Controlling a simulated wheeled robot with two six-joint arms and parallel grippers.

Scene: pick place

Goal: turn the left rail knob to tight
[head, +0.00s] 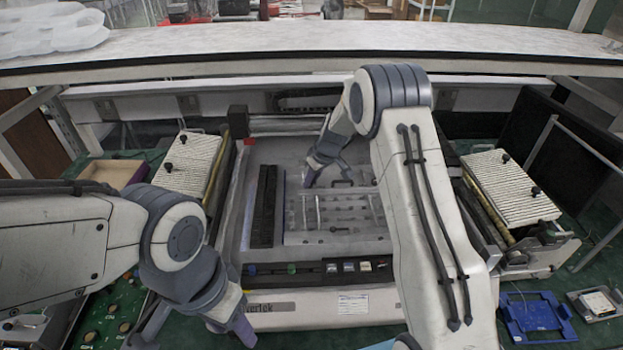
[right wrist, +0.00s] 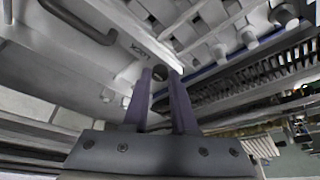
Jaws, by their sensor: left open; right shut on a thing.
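My right gripper (head: 312,176) reaches down into the machine, at the upper left corner of the grey fixture plate (head: 300,238). In the right wrist view its two purple fingers (right wrist: 161,84) are shut on a small dark round knob (right wrist: 160,73). Lettering that looks like "LOCK" is on the metal just above the knob. In the head view the gripper hides this knob, and I cannot tell how far it is turned. My left gripper (head: 193,332) is open and empty at the front left, in front of the machine and away from the knob.
A black ribbed strip (head: 264,205) lies left of the plate. A plate handle (head: 342,183) is close to the right gripper. Ribbed trays with black knobs stand at left (head: 190,160) and right (head: 510,188). A blue frame (head: 535,315) lies at front right.

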